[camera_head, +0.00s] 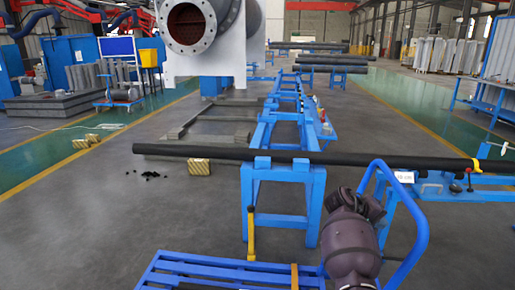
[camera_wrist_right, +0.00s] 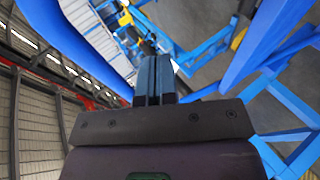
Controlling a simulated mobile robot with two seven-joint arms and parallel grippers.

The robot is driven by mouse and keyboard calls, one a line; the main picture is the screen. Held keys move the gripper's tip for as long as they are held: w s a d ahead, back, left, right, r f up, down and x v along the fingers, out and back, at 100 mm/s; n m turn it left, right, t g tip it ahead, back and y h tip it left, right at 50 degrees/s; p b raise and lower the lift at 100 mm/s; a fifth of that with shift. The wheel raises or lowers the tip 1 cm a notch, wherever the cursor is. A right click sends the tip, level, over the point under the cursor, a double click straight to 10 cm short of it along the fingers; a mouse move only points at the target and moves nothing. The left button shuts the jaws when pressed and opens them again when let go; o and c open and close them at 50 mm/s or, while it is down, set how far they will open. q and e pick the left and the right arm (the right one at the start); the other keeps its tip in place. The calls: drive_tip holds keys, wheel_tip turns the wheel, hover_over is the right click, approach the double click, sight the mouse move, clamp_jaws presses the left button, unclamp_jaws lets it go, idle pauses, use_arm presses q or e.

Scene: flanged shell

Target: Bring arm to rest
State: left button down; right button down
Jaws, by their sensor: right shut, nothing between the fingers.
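My right arm (camera_head: 352,235) shows as a dark purple-grey shape at the lower right of the head view, in front of a blue tube handle (camera_head: 422,225). Its fingertips cannot be made out there. In the right wrist view my right gripper (camera_wrist_right: 154,78) has its two fingers together, with nothing between them. The flanged shell (camera_head: 222,30), a large grey-white body with a round bolted flange and reddish inside, stands at the top of the head view. My left gripper is not in view.
A long black pipe (camera_head: 225,153) lies across blue stands (camera_head: 283,180) ahead. A blue slatted cart (camera_head: 205,268) is at the bottom, close to my right arm. Small yellow blocks (camera_head: 199,167) are on the floor. Grey floor (camera_head: 90,225) at the left is mostly clear.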

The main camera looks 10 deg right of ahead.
drive_tip(key=w+a+r+n+t+y, duration=0.1)
drive_tip(key=w+a+r+t+y, duration=0.2)
drive_tip(key=w+a+r+t, duration=0.5)
drive_tip(key=s+a+f+n+t+y, duration=0.1)
drive_tip(key=s+a+f+t+y, duration=0.1)
drive_tip(key=s+f+t, duration=0.3)
drive_tip(key=s+a+f+n+y+p, duration=0.1)
drive_tip(key=s+a+f+y, duration=0.15)
drive_tip(key=s, duration=0.45)
drive_tip(key=s+a+f+t+y, duration=0.2)
drive_tip(key=s+f+t+y, duration=0.1)
drive_tip(key=s, duration=0.4)
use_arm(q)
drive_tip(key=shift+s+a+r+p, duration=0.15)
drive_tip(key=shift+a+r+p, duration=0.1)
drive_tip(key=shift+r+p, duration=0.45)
use_arm(e)
drive_tip(key=s+f+g, duration=0.1)
drive_tip(key=s+f, duration=0.4)
drive_tip(key=s, duration=0.4)
drive_tip(key=s+f+g, duration=0.2)
drive_tip(key=s+f, duration=0.3)
drive_tip(key=s, duration=0.4)
drive_tip(key=s+f+g+y, duration=0.1)
drive_tip(key=s+f+g, duration=0.1)
drive_tip(key=s+f, duration=0.3)
drive_tip(key=s, duration=0.4)
drive_tip(key=shift+s+a, duration=0.3)
drive_tip(key=shift+s, duration=0.05)
